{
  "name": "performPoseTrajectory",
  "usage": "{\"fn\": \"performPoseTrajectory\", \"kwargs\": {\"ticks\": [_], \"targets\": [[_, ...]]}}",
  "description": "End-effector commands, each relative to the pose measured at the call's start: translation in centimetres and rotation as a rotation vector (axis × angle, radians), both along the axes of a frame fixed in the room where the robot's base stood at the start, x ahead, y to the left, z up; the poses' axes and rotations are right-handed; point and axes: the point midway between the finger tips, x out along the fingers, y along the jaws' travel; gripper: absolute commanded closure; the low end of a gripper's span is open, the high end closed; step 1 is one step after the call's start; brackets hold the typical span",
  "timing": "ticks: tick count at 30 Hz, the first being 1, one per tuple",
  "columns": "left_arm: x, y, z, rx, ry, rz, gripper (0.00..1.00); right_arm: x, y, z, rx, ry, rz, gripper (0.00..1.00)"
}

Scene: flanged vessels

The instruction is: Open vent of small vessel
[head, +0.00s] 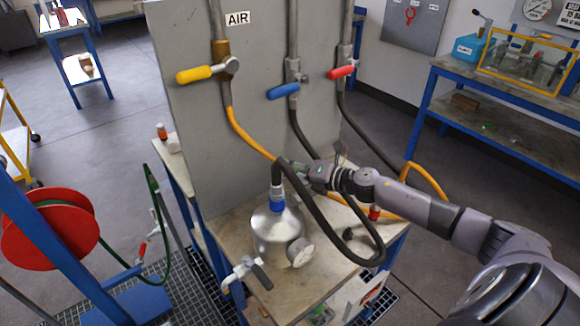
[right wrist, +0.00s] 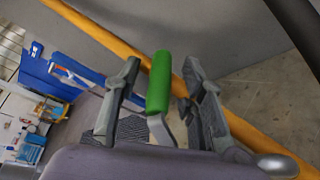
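The small vessel (head: 270,235) is a shiny metal canister standing on the bench, with a blue collar (head: 277,198) on top and a dark hose joined to it. A round gauge (head: 300,252) and a grey-handled valve (head: 260,275) are on its front side. My right gripper (head: 306,174) is above and behind the vessel, partly hidden by the hose. In the right wrist view, the right gripper (right wrist: 160,70) is open, with a green lever handle (right wrist: 159,85) between its fingers and visible gaps on both sides. I cannot tell what the lever is mounted on. My left gripper is not in view.
A grey panel (head: 185,130) behind the bench carries yellow (head: 195,74), blue (head: 284,91) and red (head: 342,72) valve handles. Dark and orange hoses (head: 248,133) loop around my right arm and the vessel. A red hose reel (head: 45,228) stands at left.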

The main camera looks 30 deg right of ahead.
Motion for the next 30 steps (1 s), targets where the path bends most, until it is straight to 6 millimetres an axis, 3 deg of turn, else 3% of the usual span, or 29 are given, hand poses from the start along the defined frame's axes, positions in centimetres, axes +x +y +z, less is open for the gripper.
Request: {"fn": "performPoseTrajectory", "kwargs": {"ticks": [7, 23, 30], "targets": [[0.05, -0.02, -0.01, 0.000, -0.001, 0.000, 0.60, 0.01, 0.05, -0.06, 0.000, 0.001, 0.001, 0.64], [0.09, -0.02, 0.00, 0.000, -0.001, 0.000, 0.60, -0.01, 0.03, -0.03, 0.000, 0.001, 0.001, 1.00], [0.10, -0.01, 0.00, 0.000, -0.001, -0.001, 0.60, -0.01, 0.03, -0.04, 0.001, 0.001, 0.001, 1.00]]}}
